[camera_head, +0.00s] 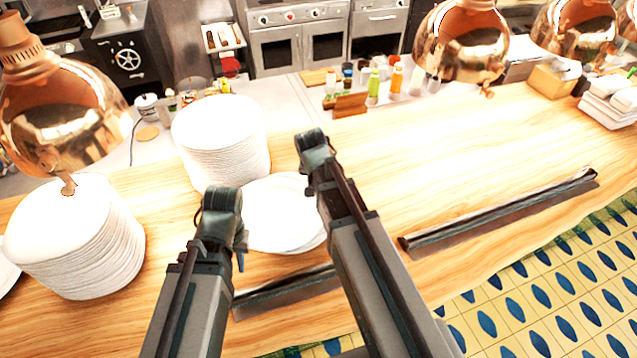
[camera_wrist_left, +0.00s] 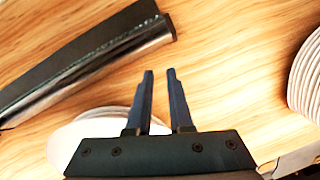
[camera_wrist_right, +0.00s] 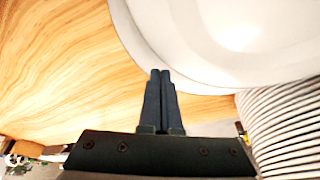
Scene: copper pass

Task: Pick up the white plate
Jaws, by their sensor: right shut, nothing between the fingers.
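White plates (camera_head: 283,214) lie in a low pile on the wooden counter, between my two arms in the head view. They also show at the lower left of the left wrist view (camera_wrist_left: 75,138), partly hidden by the gripper body, and large in the right wrist view (camera_wrist_right: 190,42). My left gripper (camera_head: 240,262) is at the pile's left side, its fingers (camera_wrist_left: 160,72) parted with nothing between them. My right gripper (camera_wrist_right: 160,72) is shut and empty, its tips by the plate's rim; contact is unclear. In the head view my right arm hides its fingers.
A tall plate stack (camera_head: 222,150) stands right behind the pile, another (camera_head: 78,245) at the far left. Copper lamps (camera_head: 60,115) hang over the counter. Dark metal rails (camera_head: 500,212) lie along the front edge. The counter's right middle (camera_head: 450,140) is clear.

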